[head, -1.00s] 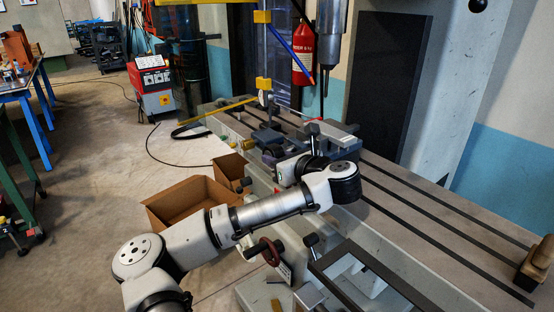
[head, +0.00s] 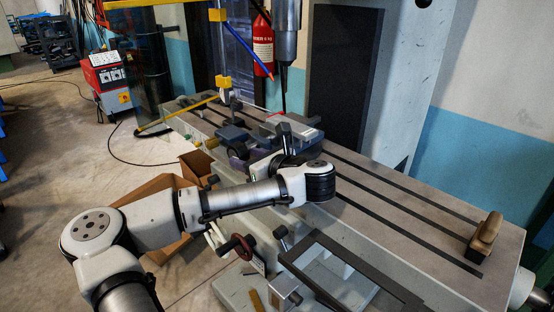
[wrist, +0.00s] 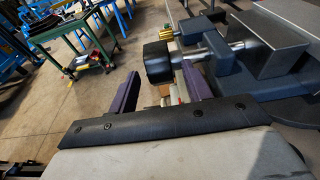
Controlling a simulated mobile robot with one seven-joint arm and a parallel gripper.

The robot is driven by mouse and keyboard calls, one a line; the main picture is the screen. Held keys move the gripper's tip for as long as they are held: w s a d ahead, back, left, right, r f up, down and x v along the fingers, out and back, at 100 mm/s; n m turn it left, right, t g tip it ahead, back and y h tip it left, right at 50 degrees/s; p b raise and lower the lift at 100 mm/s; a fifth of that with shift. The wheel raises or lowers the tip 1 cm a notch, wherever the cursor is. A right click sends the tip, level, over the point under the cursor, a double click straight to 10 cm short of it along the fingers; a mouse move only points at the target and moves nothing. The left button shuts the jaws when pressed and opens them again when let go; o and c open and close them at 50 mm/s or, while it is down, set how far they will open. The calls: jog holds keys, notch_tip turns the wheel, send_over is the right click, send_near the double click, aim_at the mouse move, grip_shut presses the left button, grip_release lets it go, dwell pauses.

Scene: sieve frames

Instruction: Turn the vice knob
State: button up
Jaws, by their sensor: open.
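The grey-blue vice (head: 305,134) sits on the slotted machine table (head: 375,190), in the middle of the head view. In the wrist view its black round knob (wrist: 157,63) sits at the end of a metal shaft (wrist: 192,54), which runs right into the vice body (wrist: 228,75). My gripper (wrist: 160,75) is open, its two purple fingers reaching towards the knob. The knob shows between the fingertips, with gaps visible on both sides. How deep it sits between them is hard to tell. In the head view my arm's wrist hides part of the vice.
A tall machine column with a spindle (head: 286,45) stands behind the vice. A wooden-handled brush (head: 485,234) lies at the table's right end. Cardboard boxes (head: 150,188) stand on the floor to the left.

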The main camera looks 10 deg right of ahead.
jog(key=shift+s+d+r, duration=0.2)
jog(key=shift+s+d, duration=0.2)
jog(key=shift+d, duration=0.15)
jog(key=shift+s+d+r, duration=0.1)
jog(key=shift+s+d, duration=0.1)
jog(key=shift+s, duration=0.3)
jog(key=b+v, duration=0.1)
jog(key=v, duration=0.7)
jog(key=shift+s+b, duration=0.2)
jog(key=shift+b, duration=0.15)
jog(key=shift+o, duration=0.4)
